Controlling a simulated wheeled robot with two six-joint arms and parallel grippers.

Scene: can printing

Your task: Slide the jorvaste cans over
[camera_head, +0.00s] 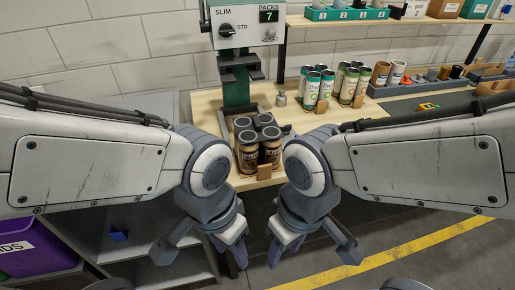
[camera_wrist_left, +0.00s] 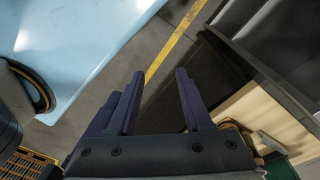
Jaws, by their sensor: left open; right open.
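A group of brown cans (camera_head: 248,158) with dark lids stands close together at the front of the wooden bench, below the press; their label text is too small to read for sure. A group of green-and-white cans (camera_head: 311,92) stands further back right, and a group of pale green cans (camera_head: 348,88) stands beside it. My left gripper (camera_head: 202,250) is open and empty, low in front of the bench edge; its spread fingers show in the left wrist view (camera_wrist_left: 158,85). My right gripper (camera_head: 312,250) is open and empty, also below the cans.
The press (camera_head: 234,40) with a display reading 7 stands behind the brown cans. Small wooden blocks (camera_head: 264,172) sit at the fronts of the can groups. A purple bin (camera_head: 35,240) is at lower left. A yellow floor line (camera_head: 385,255) crosses clear floor at right.

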